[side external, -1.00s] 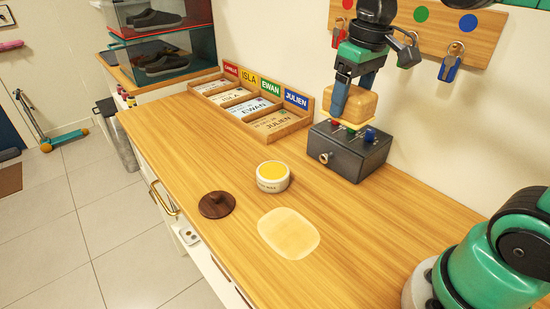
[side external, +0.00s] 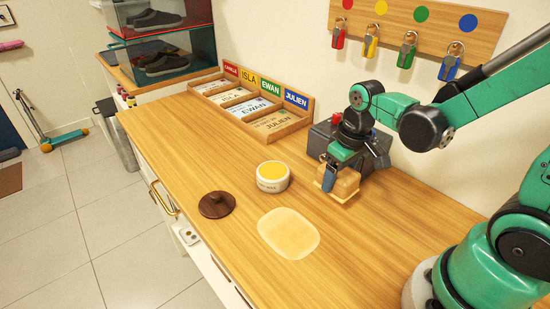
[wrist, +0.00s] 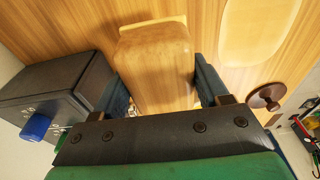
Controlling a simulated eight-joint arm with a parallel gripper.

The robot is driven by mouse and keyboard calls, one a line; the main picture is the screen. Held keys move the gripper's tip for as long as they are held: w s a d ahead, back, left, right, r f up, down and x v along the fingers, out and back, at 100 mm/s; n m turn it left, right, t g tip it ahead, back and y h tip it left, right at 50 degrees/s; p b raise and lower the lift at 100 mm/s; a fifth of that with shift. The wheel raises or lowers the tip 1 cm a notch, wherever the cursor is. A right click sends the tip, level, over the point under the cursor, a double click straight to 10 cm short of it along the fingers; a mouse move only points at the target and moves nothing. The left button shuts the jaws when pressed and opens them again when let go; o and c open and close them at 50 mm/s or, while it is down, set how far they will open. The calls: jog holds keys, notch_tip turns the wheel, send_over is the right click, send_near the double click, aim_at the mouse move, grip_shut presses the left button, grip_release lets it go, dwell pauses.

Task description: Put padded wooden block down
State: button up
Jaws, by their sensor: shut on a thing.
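The padded wooden block (side external: 345,181) is light wood with a pale pad along its lower edge. My gripper (side external: 329,178) is shut on it, low over the counter in front of the grey box. I cannot tell whether the block touches the counter. In the wrist view the block (wrist: 155,65) sits between the two blue-grey fingers of my gripper (wrist: 160,92), its far end pointing away over the wood surface.
The grey box (side external: 318,140) with knobs stands just behind; it also shows in the wrist view (wrist: 50,95). A round tin (side external: 272,184) with yellow contents, a dark round lid (side external: 216,205) and a pale patch (side external: 288,233) lie on the counter (side external: 345,262). Name-card tray (side external: 285,130) stands behind.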

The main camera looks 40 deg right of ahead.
aim_at(336, 190)
jog(key=shift+f, duration=1.95)
jog(key=shift+f, duration=0.1)
jog(key=o, duration=1.2)
jog(key=r, duration=0.4)
jog(key=s+r, duration=0.1)
jog(key=r, duration=0.6)
jog(key=shift+s+r, duration=0.2)
jog(key=shift+r, duration=0.2)
jog(key=shift+a+r, duration=0.15)
jog(key=shift+a, duration=0.05)
jog(key=shift+w+a+r+t, duration=0.1)
jog(key=shift+w+a+t, duration=0.1)
jog(key=shift+a+t, duration=0.6)
jog(key=shift+w+a+r+t, duration=0.15)
jog(key=shift+a+t, duration=0.35)
jog(key=shift+t, duration=0.65)
jog(key=shift+w+a+r+t, duration=0.1)
jog(key=shift+w+a+t, duration=0.1)
jog(key=shift+a+t, duration=0.6)
